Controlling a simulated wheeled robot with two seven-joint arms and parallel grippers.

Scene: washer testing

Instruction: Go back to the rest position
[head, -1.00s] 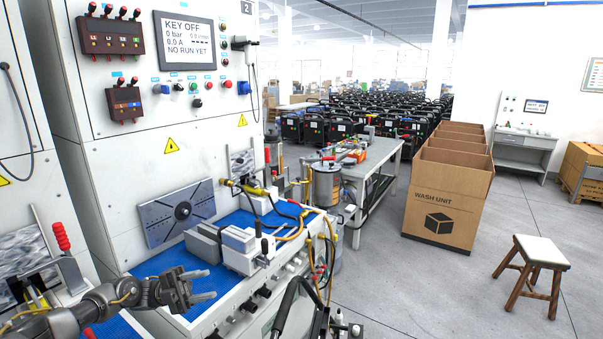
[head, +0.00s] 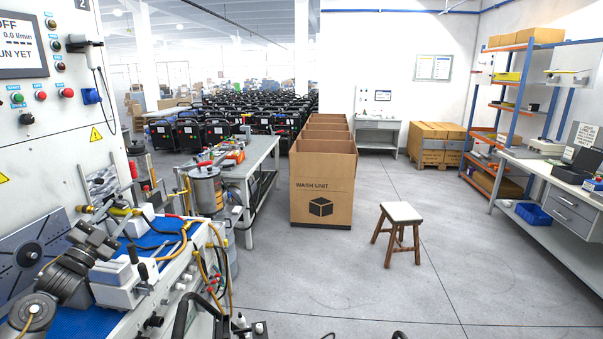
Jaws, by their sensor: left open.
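My left arm comes in at the lower left, over the blue mat (head: 90,322) of the test bench. My left gripper (head: 78,260) is small and partly lost among the grey parts there. It is open, and I see nothing held in it. My right gripper is not in view.
A grey side table (head: 255,160) with a metal canister (head: 207,190) in front stands past the bench. A tall wash unit carton (head: 320,190) and a wooden stool (head: 398,225) stand on open floor. A shelf (head: 510,110) and workbench (head: 560,190) line the right.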

